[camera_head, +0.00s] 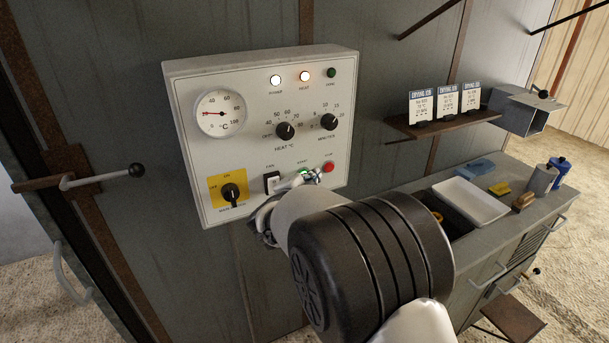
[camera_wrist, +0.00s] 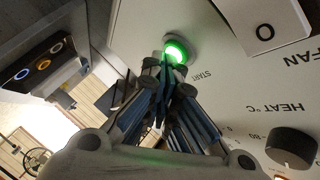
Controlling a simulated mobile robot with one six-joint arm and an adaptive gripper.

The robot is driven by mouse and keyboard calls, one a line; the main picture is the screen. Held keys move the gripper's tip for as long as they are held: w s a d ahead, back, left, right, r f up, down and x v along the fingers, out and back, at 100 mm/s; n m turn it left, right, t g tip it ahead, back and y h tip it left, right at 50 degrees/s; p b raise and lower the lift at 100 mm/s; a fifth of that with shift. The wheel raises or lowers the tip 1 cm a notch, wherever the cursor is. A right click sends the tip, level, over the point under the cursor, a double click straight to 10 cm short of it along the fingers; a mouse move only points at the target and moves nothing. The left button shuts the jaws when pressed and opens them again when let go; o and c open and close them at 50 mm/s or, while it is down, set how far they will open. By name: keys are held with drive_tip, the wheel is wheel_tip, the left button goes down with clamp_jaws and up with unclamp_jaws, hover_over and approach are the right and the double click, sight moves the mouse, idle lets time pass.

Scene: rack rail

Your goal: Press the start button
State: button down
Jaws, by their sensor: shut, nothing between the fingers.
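The white control panel (camera_head: 258,165) is on the grey wall. The start button (camera_wrist: 176,50) glows green in the wrist view, beside the label START. In the head view it is mostly hidden behind my gripper (camera_head: 313,175). My gripper also shows in the wrist view (camera_wrist: 166,66), with its fingers shut together and empty. Its fingertips are at the button and cover part of its lower edge. I cannot tell whether they touch or press it. The red stop button (camera_head: 328,167) is just right of the fingertips.
A fan switch (camera_head: 272,182) is left of the gripper, and a yellow-backed rotary switch (camera_head: 231,193) is farther left. Heat (camera_head: 285,131) and minutes (camera_head: 329,122) knobs are above. The power (camera_head: 275,79) and heat (camera_head: 305,76) lamps look lit. A workbench (camera_head: 495,238) stands at right.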

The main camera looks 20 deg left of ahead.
idle(0.3)
drive_tip(key=shift+s+d+b, duration=0.45)
drive_tip(key=shift+s+d, duration=0.1)
drive_tip(key=shift+d, duration=0.05)
drive_tip(key=shift+d, duration=0.1)
drive_tip(key=s+d+b, duration=0.2)
drive_tip(key=s+d, duration=0.1)
drive_tip(key=shift+s+d, duration=0.1)
drive_tip(key=shift+d, duration=0.25)
idle(0.7)
